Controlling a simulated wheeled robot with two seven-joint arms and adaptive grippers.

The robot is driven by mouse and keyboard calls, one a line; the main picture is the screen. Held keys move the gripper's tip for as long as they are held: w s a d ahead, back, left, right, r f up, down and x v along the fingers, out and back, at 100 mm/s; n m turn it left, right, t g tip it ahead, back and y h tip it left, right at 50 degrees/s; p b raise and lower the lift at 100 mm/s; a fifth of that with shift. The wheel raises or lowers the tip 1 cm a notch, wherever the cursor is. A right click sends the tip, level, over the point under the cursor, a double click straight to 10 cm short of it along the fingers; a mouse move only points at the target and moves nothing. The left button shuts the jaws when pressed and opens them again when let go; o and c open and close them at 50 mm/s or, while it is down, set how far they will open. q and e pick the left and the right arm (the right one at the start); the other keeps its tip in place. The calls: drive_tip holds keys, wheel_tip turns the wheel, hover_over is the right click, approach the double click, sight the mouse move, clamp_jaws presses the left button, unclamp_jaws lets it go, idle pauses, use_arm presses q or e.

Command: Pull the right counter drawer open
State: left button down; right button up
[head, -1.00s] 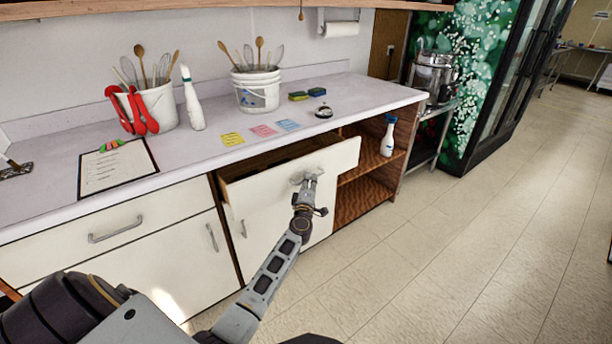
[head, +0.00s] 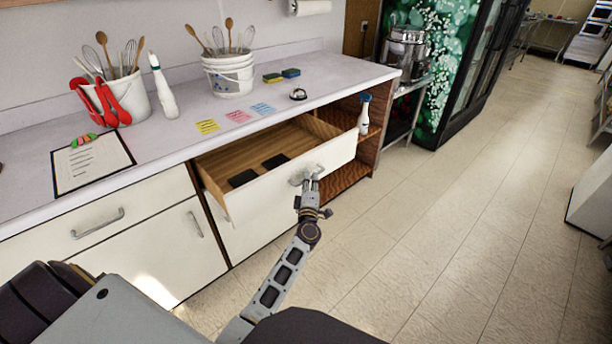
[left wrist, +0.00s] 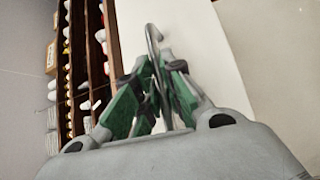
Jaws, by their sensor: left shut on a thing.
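The right counter drawer (head: 290,185) stands well open in the head view, its white front pulled out from the counter. Its wooden inside shows two dark flat pieces (head: 258,171) on the bottom. My left gripper (head: 311,178) is shut on the drawer's metal handle. In the left wrist view the green-padded fingers (left wrist: 150,100) close around the curved handle (left wrist: 155,50), with the white drawer front (left wrist: 195,50) behind it. Part of the handle is hidden by the fingers. My right gripper is not in view.
A closed drawer with a handle (head: 98,223) is to the left. On the counter (head: 190,105) are buckets of utensils, a white bottle (head: 163,86), sticky notes, sponges, a bell and a clipboard (head: 92,163). Open shelves with a spray bottle (head: 364,113) are at right. The floor in front is clear.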

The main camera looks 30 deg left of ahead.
use_arm(q)
drive_tip(key=shift+s+d, duration=0.3)
drive_tip(key=shift+d, duration=0.35)
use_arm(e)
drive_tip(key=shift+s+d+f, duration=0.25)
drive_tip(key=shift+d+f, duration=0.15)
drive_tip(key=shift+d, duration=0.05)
use_arm(q)
drive_tip(key=c, duration=1.5)
unclamp_jaws()
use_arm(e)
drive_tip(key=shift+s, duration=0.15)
use_arm(q)
drive_tip(key=shift+s, duration=0.15)
